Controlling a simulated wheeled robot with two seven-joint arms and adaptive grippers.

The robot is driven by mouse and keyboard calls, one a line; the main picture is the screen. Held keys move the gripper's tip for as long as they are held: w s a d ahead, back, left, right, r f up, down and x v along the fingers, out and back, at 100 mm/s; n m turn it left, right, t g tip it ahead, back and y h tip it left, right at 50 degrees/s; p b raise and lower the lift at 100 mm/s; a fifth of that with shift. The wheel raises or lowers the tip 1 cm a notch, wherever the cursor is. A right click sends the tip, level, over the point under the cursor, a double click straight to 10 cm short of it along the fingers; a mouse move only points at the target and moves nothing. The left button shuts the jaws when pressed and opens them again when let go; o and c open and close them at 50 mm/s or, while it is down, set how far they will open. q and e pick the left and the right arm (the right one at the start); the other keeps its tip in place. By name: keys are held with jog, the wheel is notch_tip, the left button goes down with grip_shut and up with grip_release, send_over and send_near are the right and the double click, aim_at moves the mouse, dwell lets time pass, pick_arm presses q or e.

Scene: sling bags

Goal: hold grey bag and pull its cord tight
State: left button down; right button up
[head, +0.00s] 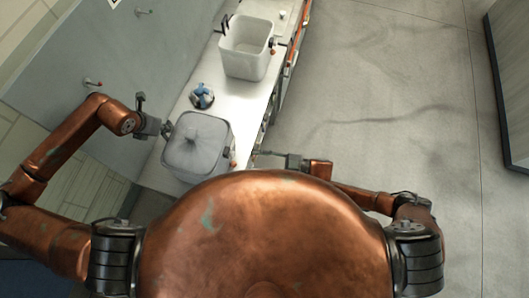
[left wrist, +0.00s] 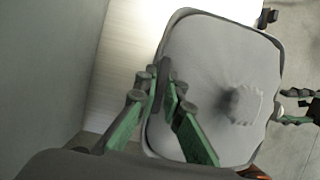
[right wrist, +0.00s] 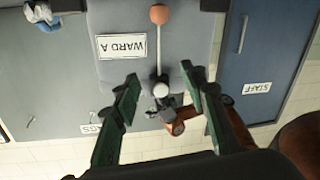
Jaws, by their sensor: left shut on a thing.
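The grey bag (head: 197,140) stands on the bench with its top drawn together into a gathered centre, also visible in the left wrist view (left wrist: 215,70). My left gripper (head: 163,129) is shut on a dark tab (left wrist: 166,70) at the bag's left rim. My right gripper (right wrist: 158,78) is open to the right of the bag. In the right wrist view, a pale cord (right wrist: 159,55) hangs on the bag's side, with an orange ball (right wrist: 158,14) at one end and a white bead (right wrist: 161,90) at the other. The bead appears between my open right fingers; contact cannot be told.
An open grey bag (head: 247,62) stands farther back on the metal bench (head: 180,105). A small blue and white item (head: 202,96) lies between the bags. A wall with hooks (head: 93,83) borders the left. The floor (head: 390,100) at right is clear.

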jog(key=w+d+f+m+t+h, duration=0.5)
jog(key=w+d+f+m+t, duration=0.15)
jog(key=w+d+f, duration=0.45)
jog(key=s+d+f+m+t+h, duration=0.1)
jog(key=d+f+m+h, duration=0.2)
jog(key=d+f, duration=0.7)
jog(key=shift+d+f+h, duration=0.35)
jog(key=shift+f+h, duration=0.65)
jog(key=shift+h, duration=0.2)
pick_arm(q)
jog(key=c, duration=2)
grip_release()
jog(key=shift+o, duration=0.2)
